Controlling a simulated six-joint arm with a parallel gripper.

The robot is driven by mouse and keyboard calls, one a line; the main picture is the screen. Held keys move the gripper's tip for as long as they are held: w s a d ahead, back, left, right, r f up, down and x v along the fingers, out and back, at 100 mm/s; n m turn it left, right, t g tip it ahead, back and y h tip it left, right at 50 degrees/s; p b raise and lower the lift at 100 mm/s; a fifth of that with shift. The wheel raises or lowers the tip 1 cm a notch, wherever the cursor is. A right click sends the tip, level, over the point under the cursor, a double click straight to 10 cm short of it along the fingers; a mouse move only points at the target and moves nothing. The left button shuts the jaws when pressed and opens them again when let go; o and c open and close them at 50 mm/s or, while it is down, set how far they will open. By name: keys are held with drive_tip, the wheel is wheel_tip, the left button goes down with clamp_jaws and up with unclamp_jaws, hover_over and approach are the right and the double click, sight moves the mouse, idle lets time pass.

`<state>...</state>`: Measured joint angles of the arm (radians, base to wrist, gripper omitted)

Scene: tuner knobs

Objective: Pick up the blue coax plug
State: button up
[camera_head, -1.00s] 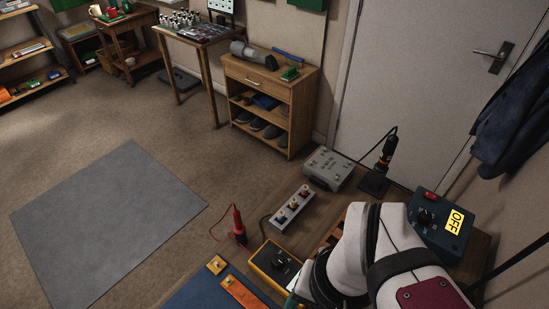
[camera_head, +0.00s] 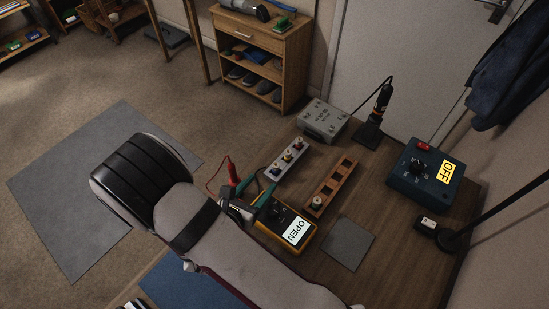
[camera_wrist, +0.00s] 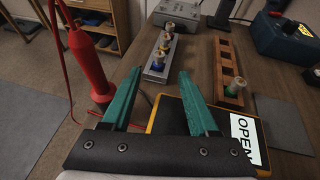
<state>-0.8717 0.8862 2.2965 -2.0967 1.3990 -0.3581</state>
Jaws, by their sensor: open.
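A grey strip (camera_head: 278,177) on the wooden bench holds several small metal coax plugs with coloured bands. My gripper (camera_head: 256,186) has teal fingers, open and empty, near the strip's near end. In the wrist view my gripper (camera_wrist: 159,73) points toward the strip, with the plugs beyond its fingertips. A wooden rack (camera_head: 336,180) stands to the right, with one plug (camera_head: 317,203) in its near slot.
A yellow meter (camera_head: 262,231) reading OPEN lies close beside my gripper. A red probe (camera_head: 233,172) with a cable stands left of the strip. A grey box (camera_head: 322,119), a soldering iron stand (camera_head: 370,135) and a blue box (camera_head: 425,177) reading OFF stand behind and right.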

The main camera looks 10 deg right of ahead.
sight(274, 168)
drive_tip(key=x, duration=0.9)
drive_tip(key=shift+a+f, duration=0.1)
drive_tip(key=shift+f, duration=0.05)
clamp_jaws()
